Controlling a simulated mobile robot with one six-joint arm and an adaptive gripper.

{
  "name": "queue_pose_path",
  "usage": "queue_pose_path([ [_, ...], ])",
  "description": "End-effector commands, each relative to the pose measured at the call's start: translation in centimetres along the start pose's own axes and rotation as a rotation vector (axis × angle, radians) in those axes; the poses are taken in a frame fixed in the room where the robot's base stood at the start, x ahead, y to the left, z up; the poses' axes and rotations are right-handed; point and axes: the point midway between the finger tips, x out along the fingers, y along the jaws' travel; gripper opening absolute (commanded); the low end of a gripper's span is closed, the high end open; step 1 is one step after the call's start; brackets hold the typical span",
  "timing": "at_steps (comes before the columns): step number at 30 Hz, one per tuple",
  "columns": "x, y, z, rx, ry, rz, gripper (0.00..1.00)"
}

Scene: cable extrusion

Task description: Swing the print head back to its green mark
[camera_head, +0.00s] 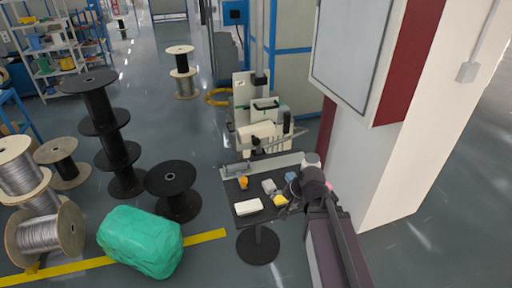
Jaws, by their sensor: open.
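A beige machine (258,112) stands on a post at the centre, behind a small dark table. A pale box-shaped unit on its front, likely the print head (262,132), has a dark handle at its right side. Small green spots show near the top of this unit; I cannot tell which is the mark or how the head lines up with it. My gripper (287,203) is open, dark and small in the picture, over the right edge of the table. It is in front of and below the print head, apart from it. My wrist partly hides the table's right side.
The small table (238,211) holds a white block (248,207), yellow, blue and grey pieces, and an orange item. A white cabinet (355,50) on a pillar stands close on the right. Cable spools and a green bundle (140,242) fill the left floor.

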Motion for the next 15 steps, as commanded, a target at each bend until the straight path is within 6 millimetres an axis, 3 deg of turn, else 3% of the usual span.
queue_pose_path([
  [1,1.2,-1.1,-0.2,0.075,0.024,-0.075,0.85],
  [6,2.2,-5.6,-1.7,0.370,0.076,-0.339,0.85],
  [15,1.9,-10.7,-5.0,0.961,0.039,-0.793,0.85],
])
